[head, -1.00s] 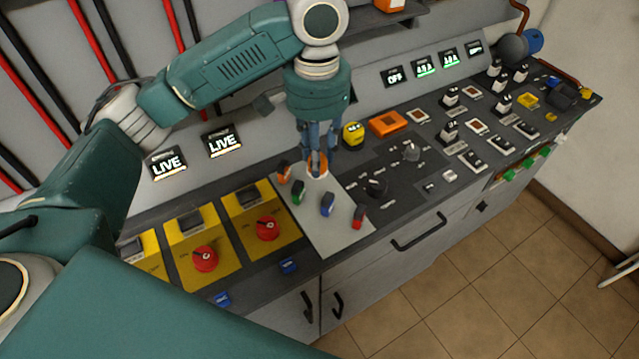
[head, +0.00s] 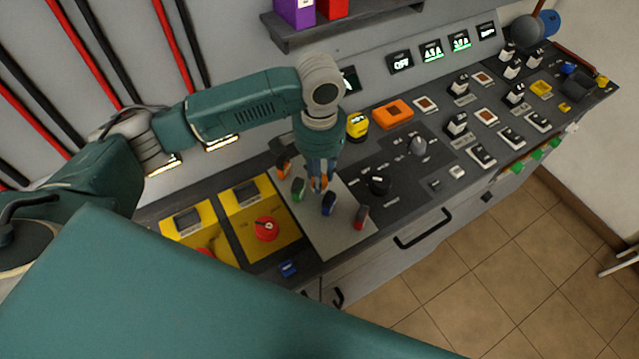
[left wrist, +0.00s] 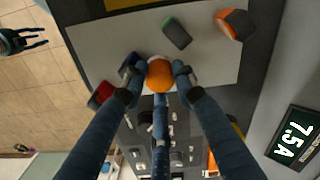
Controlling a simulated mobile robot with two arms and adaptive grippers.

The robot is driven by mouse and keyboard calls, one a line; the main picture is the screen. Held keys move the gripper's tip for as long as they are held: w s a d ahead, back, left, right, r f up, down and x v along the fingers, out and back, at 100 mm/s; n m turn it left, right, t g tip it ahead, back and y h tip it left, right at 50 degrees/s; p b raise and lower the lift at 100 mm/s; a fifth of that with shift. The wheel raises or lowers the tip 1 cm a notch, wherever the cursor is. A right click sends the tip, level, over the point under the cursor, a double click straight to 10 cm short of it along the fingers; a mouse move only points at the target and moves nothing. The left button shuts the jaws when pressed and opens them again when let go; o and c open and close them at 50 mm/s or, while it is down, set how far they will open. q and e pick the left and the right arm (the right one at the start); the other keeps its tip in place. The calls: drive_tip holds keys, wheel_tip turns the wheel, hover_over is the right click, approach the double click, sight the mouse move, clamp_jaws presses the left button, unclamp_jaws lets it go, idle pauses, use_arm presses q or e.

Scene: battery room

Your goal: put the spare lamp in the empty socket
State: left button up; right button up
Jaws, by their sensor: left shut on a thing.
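My left gripper (head: 319,182) points down over the light grey plate (head: 322,240) on the console. It is shut on a round orange lamp (left wrist: 160,73), seen between its three fingers in the left wrist view. On the plate, around the gripper, are an orange-topped switch (head: 283,168), a green one (head: 298,189), a blue one (head: 328,203) and a red one (head: 361,216). The empty socket is not visible; the gripper and lamp cover part of the plate. I cannot tell whether the lamp touches the plate. A small teal gripper (left wrist: 30,40), probably my right, shows in the wrist view.
Yellow panels with red knobs (head: 266,228) lie left of the plate. A yellow button (head: 357,125), an orange frame (head: 393,114) and black rotary knobs (head: 379,185) lie right. A shelf (head: 350,22) with boxes hangs above. Tiled floor (head: 470,270) is clear in front.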

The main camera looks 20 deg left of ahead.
use_arm(q)
drive_tip(key=shift+s+f, duration=0.1)
drive_tip(key=shift+f, duration=0.6)
wheel_tip(320, 180, down, 2)
drive_tip(key=shift+f+p, duration=0.25)
drive_tip(key=shift+p, duration=0.05)
drive_tip(key=shift+f, duration=0.55)
drive_tip(key=o, duration=0.9)
drive_tip(key=shift+f, duration=0.1)
drive_tip(key=shift+c, duration=0.2)
use_arm(e)
drive_tip(key=shift+w+a+r, duration=0.45)
drive_tip(key=shift+a, duration=0.05)
drive_tip(key=shift+w+d, duration=0.1)
drive_tip(key=shift+w, duration=0.05)
